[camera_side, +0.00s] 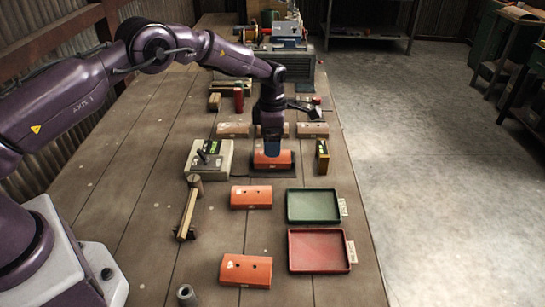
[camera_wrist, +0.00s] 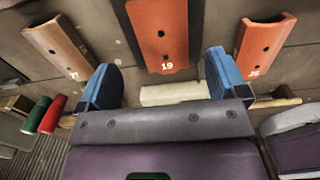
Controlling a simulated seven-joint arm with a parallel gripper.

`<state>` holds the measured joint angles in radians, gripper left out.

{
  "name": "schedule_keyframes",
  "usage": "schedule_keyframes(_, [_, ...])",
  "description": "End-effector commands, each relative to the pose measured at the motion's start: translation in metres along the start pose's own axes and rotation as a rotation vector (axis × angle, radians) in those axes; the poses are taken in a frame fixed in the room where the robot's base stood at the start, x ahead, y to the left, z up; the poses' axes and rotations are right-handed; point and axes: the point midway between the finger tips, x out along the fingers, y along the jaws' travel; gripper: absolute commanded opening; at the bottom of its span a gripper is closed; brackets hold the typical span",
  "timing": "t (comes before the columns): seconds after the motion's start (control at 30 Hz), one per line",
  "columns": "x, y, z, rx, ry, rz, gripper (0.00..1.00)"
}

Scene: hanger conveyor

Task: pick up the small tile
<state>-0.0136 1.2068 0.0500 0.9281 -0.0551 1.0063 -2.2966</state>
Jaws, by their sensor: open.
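Several curved tiles with two holes each lie on the bench, and I cannot tell for sure which is the small one. An orange tile (camera_side: 272,161) lies on a dark plate just below my gripper (camera_side: 271,148). Two more orange tiles lie nearer the camera, one (camera_side: 251,196) left of the green tray and a larger-looking one (camera_side: 246,270) left of the red tray. In the wrist view, my blue fingers (camera_wrist: 158,68) are apart with no tile held.
A green tray (camera_side: 314,206) and a red tray (camera_side: 318,250) stand at the right bench edge. A pale box with a level (camera_side: 209,158) is left of my gripper, and a yellow-black block (camera_side: 322,157) is right. Paler tiles (camera_side: 312,129) lie behind.

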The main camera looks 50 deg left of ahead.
Motion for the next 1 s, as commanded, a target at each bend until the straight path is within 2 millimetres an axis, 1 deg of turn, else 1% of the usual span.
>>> schedule_keyframes(0.13, [0.016, -0.003, -0.004, 0.0, 0.003, -0.004, 0.92])
schedule_keyframes(0.33, [0.046, -0.004, -0.006, 0.001, 0.002, -0.003, 0.92])
schedule_keyframes(0.4, [0.05, -0.004, -0.006, 0.0, 0.001, -0.002, 0.92])
schedule_keyframes(0.6, [0.05, -0.004, -0.006, 0.0, 0.0, -0.001, 0.92])
schedule_keyframes(0.67, [0.05, -0.004, -0.006, 0.001, 0.001, -0.001, 0.78])
schedule_keyframes(0.7, [0.05, -0.004, -0.006, 0.001, 0.001, -0.001, 0.69])
schedule_keyframes(0.77, [0.05, -0.004, -0.006, 0.001, 0.001, -0.001, 0.55])
schedule_keyframes(0.8, [0.05, -0.004, -0.006, 0.001, 0.001, -0.001, 0.46])
schedule_keyframes(0.83, [0.05, -0.004, -0.006, 0.001, 0.001, -0.001, 0.39])
schedule_keyframes(0.87, [0.05, -0.004, -0.006, 0.001, 0.001, -0.001, 0.36])
schedule_keyframes(1.0, [0.05, -0.004, -0.005, 0.001, 0.0, 0.0, 0.35])
